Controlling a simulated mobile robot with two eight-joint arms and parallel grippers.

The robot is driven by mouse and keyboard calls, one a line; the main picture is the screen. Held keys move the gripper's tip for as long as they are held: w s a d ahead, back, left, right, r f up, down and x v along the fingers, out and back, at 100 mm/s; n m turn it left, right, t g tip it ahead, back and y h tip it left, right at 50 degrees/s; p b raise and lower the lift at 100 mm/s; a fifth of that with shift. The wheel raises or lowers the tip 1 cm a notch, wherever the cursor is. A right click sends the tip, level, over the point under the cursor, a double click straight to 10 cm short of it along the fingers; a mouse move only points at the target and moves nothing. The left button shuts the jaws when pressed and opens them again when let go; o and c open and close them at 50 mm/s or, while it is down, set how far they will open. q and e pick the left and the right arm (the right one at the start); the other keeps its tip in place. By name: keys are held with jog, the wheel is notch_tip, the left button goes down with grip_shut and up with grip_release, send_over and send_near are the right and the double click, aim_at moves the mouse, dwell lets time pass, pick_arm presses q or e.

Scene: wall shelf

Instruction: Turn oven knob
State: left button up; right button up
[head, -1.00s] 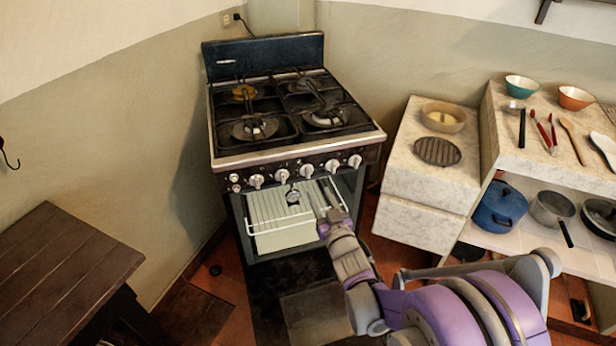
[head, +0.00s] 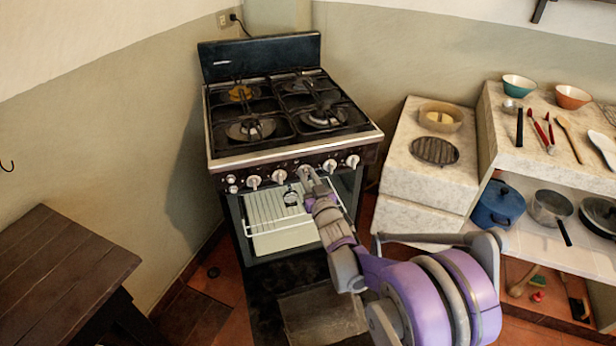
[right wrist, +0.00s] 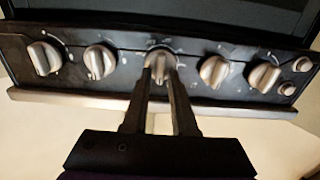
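The oven's front panel carries a row of several silver knobs. The middle knob (head: 305,171) shows in the head view, partly covered by my right gripper (head: 308,174). In the right wrist view the middle knob (right wrist: 160,65) sits between the two fingertips of my right gripper (right wrist: 161,75). The fingers are drawn in close on both sides of it, with no clear gap, so the gripper looks shut on it. My left gripper is in neither view.
The oven door (head: 318,312) hangs open below the panel, with a rack (head: 285,226) inside. A dark wooden table (head: 60,270) stands at the left. A stone counter (head: 425,185) and a shelf with bowls, utensils and pots stand at the right.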

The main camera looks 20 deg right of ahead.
grip_shut()
jog(key=shift+n, duration=0.3)
jog(key=n, duration=0.5)
jog(key=shift+a+f, duration=0.1)
jog(key=shift+a, duration=0.1)
jog(key=n, duration=0.3)
jog(key=n+b, duration=0.1)
jog(key=n, duration=0.2)
jog(key=shift+a+f, duration=0.15)
dwell(0.4)
jog(key=shift+o, duration=1.9)
grip_release()
